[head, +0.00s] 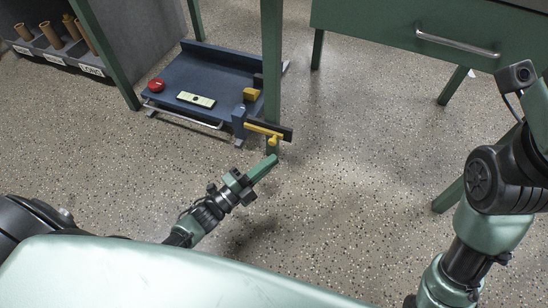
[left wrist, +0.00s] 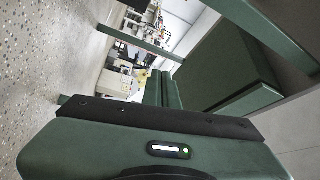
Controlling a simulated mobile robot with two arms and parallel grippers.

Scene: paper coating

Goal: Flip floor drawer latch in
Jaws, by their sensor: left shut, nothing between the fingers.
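The floor drawer (head: 190,75) is a low dark blue platform on the floor at the upper left of the head view. A red round button (head: 156,85) and a pale plate (head: 196,99) are on its top. The yellow latch (head: 264,129) is at its front right corner, beside a dark bar. My left gripper (head: 274,158) is shut and empty, its green fingers pointing up at the latch's near end. The fingertips are very close to the yellow end; whether they touch is unclear. My right arm shows at the right edge, its gripper out of view.
A green table leg (head: 272,60) stands right behind the latch. A green drawer with a metal handle (head: 458,44) is at the upper right. A grey bin with brown tubes (head: 52,37) is at the upper left. The speckled floor in the middle is clear.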

